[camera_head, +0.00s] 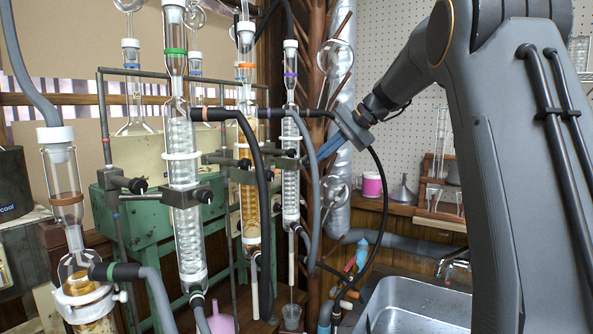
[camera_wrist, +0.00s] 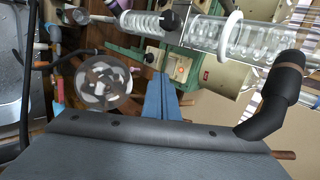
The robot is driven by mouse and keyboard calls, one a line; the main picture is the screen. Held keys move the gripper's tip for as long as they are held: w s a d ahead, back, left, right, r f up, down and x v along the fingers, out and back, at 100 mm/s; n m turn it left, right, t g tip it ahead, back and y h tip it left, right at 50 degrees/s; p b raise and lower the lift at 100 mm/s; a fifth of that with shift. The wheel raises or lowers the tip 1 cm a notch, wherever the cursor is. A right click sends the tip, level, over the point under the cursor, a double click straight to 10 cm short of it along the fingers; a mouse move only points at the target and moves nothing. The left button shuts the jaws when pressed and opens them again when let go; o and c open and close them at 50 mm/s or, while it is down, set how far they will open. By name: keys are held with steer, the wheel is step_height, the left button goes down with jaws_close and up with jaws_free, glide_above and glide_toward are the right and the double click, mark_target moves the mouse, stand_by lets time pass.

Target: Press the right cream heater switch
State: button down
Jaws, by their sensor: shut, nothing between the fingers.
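My gripper (camera_head: 322,152) is at the right of the glass columns in the head view, its blue fingers shut and empty. In the wrist view, the shut fingers (camera_wrist: 164,84) point toward a cream panel (camera_wrist: 217,76) behind the glassware. A small fitting with a pale plate (camera_wrist: 179,68) shows just beyond the fingertips, and a small red spot (camera_wrist: 205,75) lies beside it. I cannot tell which of these is the right heater switch. I cannot tell whether the fingers touch anything. In the head view a cream box (camera_head: 137,158) sits on the green frame, and glassware hides much of the area.
Coiled glass condensers (camera_head: 182,150) stand close by, with another (camera_head: 291,170) just left of my gripper. A grey hose (camera_head: 313,185) and a black hose (camera_head: 384,205) hang near it. A round glass flask (camera_wrist: 103,82) is close left of the fingers. A metal sink (camera_head: 420,305) lies below right.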

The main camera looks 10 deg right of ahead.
steer(key=p, duration=0.2)
glide_toward(276, 184)
step_height(276, 184, down, 3)
steer(key=a+p, duration=0.1)
steer(key=w+a, duration=0.1)
steer(key=shift+w+a+f+p, duration=0.15)
steer(key=shift+w+a+p, duration=0.05)
steer(key=shift+a+p, duration=0.15)
steer(key=shift+w+a, duration=0.35)
steer(key=shift+a, duration=0.05)
steer(key=shift+f, duration=0.1)
steer(key=shift+d, duration=0.1)
